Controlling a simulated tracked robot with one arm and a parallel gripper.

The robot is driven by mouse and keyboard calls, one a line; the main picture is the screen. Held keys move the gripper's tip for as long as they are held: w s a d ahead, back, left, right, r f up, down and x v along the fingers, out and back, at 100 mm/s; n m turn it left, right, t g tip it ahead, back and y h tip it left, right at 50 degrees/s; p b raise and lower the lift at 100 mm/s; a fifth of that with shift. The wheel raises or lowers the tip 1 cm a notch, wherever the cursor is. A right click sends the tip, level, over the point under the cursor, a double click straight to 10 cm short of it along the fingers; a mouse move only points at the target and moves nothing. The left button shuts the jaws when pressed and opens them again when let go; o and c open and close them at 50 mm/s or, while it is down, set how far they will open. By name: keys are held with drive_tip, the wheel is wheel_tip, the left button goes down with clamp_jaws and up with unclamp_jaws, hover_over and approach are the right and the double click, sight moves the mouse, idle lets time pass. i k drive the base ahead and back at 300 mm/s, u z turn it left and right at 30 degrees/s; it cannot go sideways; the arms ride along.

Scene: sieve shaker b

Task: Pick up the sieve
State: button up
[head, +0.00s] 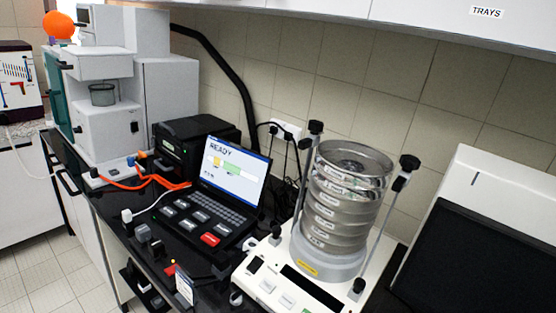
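A stack of several round metal sieves (341,209) stands on a white sieve shaker (276,276) at the right of the middle. The stack is upright, and each sieve has a small white label on its side. The top sieve (352,177) is open at the top, with its inside partly visible. Upright clamp rods with black knobs (409,163) stand around the stack. A grey base with a yellow label sits under the lowest sieve. My gripper is not in view.
A black console (200,219) with a screen reading READY stands left of the shaker. A white machine (106,118) and a black box (195,141) are further left. A dark-fronted white unit (487,235) is at right. A cabinet marked TRAYS (487,12) hangs above.

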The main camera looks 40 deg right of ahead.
sight(352, 163)
drive_tip(key=u, duration=1.05)
drive_tip(key=i, duration=2.5)
drive_tip(key=z, duration=3.35)
drive_tip(key=i, duration=0.6)
drive_tip(key=z, duration=0.25)
